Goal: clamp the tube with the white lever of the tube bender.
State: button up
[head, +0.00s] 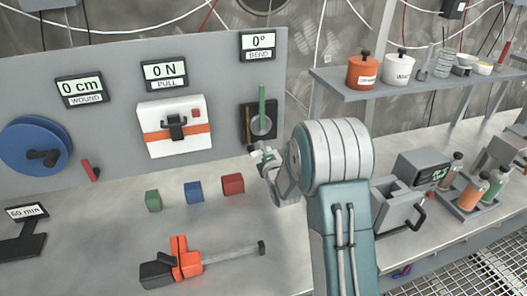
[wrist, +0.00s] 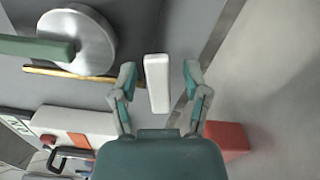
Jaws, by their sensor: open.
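The tube bender (head: 262,123) is on the right end of the grey panel, with a grey disc (wrist: 90,42) and a green handle (head: 262,100). The thin brass-coloured tube (wrist: 68,72) runs along the edge of the disc. The white lever (wrist: 157,84) shows in the wrist view between the two fingers of my gripper (wrist: 160,76), to the right of the tube's end. The fingers are open, one on each side of the lever, with a visible gap on both sides. In the head view my gripper (head: 266,158) is just below the bender, and the lever is hard to make out there.
A red block (head: 232,184), a blue block (head: 194,192) and a green block (head: 153,201) stand on the bench. An orange tool (head: 186,259) lies in front. A white pull box (head: 173,126) is left of the bender. A shelf (head: 400,84) with pots is at right.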

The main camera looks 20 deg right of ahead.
grip_shut()
jog(key=shift+f, duration=0.1)
jog(key=shift+f+m, duration=0.25)
jog(key=shift+m, duration=0.55)
jog(key=shift+f+m, duration=0.25)
jog(key=shift+m, duration=0.55)
grip_release()
jog(key=shift+f, duration=0.1)
jog(key=shift+d, duration=0.1)
